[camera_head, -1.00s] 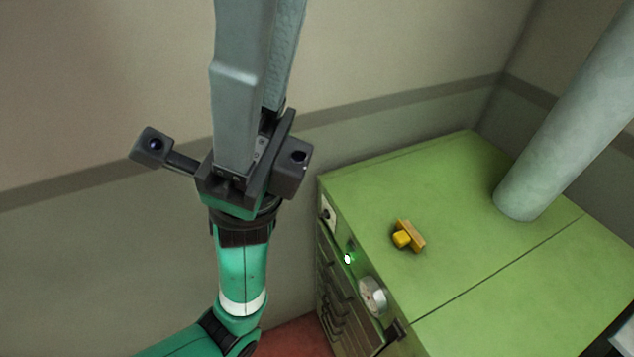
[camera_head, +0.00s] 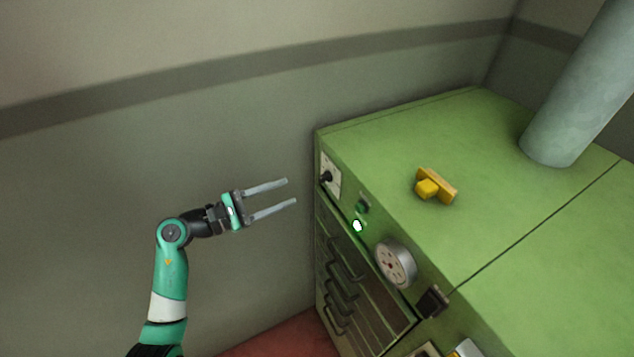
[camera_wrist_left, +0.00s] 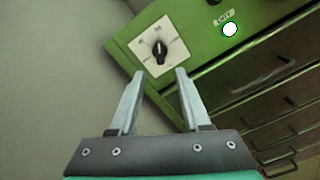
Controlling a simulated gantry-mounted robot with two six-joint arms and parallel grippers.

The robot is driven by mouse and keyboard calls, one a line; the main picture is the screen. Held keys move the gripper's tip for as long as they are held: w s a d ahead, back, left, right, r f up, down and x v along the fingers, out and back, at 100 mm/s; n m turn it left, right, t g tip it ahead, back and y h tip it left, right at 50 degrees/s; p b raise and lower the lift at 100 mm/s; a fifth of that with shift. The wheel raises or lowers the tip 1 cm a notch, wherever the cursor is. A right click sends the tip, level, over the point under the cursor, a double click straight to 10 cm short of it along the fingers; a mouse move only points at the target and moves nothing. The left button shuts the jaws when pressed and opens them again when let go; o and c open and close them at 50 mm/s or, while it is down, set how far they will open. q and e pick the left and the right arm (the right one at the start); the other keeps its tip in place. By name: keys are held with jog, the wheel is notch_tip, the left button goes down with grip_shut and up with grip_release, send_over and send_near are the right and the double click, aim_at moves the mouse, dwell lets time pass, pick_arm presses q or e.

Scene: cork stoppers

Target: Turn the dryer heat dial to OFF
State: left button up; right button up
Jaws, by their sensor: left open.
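The green dryer cabinet (camera_head: 420,150) stands at the right in the head view. Its heat dial (camera_head: 326,177) is a black knob on a white square plate at the left end of the front face. In the left wrist view the dial (camera_wrist_left: 160,52) shows face on, just beyond the fingertips; its markings are too small to read. My left gripper (camera_head: 292,191) is open and empty, left of the dial and apart from it, with its fingers pointing toward the cabinet. In the left wrist view the open fingers (camera_wrist_left: 160,72) frame the space below the knob. My right gripper is not in view.
A lit green lamp (camera_head: 357,226) and a round gauge (camera_head: 396,263) sit right of the dial. Drawers with handles (camera_head: 343,290) lie below. A yellow object (camera_head: 436,186) rests on top near a grey pipe (camera_head: 567,130).

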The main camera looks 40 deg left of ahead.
aim_at(320, 179)
pick_arm(q)
jog(key=x, duration=0.9)
jog(key=shift+w+d, duration=0.1)
jog(key=shift+w, duration=0.15)
grip_shut()
